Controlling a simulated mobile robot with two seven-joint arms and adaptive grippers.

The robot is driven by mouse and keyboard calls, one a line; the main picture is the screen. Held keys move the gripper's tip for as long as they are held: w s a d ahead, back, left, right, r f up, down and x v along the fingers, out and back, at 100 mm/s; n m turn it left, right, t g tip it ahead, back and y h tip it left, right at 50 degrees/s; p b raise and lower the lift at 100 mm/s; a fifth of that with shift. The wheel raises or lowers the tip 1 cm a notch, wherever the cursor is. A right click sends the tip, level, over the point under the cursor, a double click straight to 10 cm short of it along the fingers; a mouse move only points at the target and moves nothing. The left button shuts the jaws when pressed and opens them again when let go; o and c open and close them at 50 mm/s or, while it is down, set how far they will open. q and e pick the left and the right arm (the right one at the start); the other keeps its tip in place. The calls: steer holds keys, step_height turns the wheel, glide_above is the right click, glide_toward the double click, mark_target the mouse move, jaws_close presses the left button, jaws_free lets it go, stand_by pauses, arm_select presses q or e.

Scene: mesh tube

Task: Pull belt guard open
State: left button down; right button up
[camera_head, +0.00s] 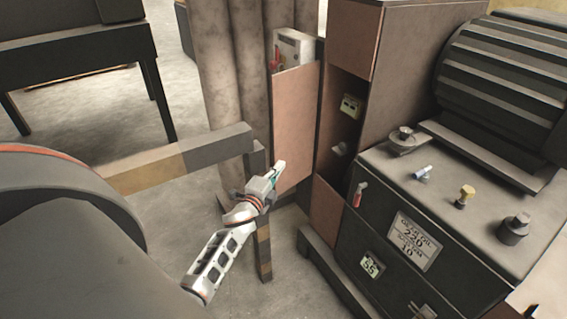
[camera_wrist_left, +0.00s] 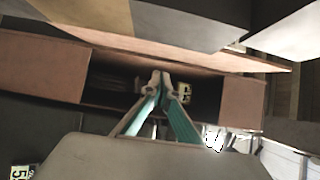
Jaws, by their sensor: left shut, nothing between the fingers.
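The belt guard (camera_head: 296,125), a reddish-brown door panel, stands swung out from the cabinet. The dark compartment (camera_head: 343,135) beside it is exposed. In the left wrist view the guard shows as a long, thin reddish strip (camera_wrist_left: 190,56) above the dark opening (camera_wrist_left: 118,88). My left gripper (camera_head: 281,166) is shut and empty, overlapping the guard's lower left part in the head view. I cannot tell whether it touches the guard. In the left wrist view its teal fingers (camera_wrist_left: 161,78) meet in front of the opening. My right gripper is not in view.
The machine's dark control box (camera_head: 430,210), with knobs on top, fills the right. A round column (camera_head: 232,75) stands behind the guard. Bare floor (camera_head: 190,210) lies below the rail.

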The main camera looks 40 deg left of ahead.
arm_select(q)
steer(key=s, duration=0.6)
steer(key=n+g+y+b, duration=0.35)
steer(key=y+b, duration=0.35)
steer(key=b, duration=1.1)
glide_toward(278, 153)
steer(key=w, duration=0.3)
steer(key=a, duration=0.1)
steer(key=w+a+f+n+t+b, duration=0.1)
steer(key=shift+w+a, duration=0.15)
steer(key=shift+a, duration=0.1)
steer(key=shift+w+a+r, duration=0.15)
steer(key=shift+a, duration=0.4)
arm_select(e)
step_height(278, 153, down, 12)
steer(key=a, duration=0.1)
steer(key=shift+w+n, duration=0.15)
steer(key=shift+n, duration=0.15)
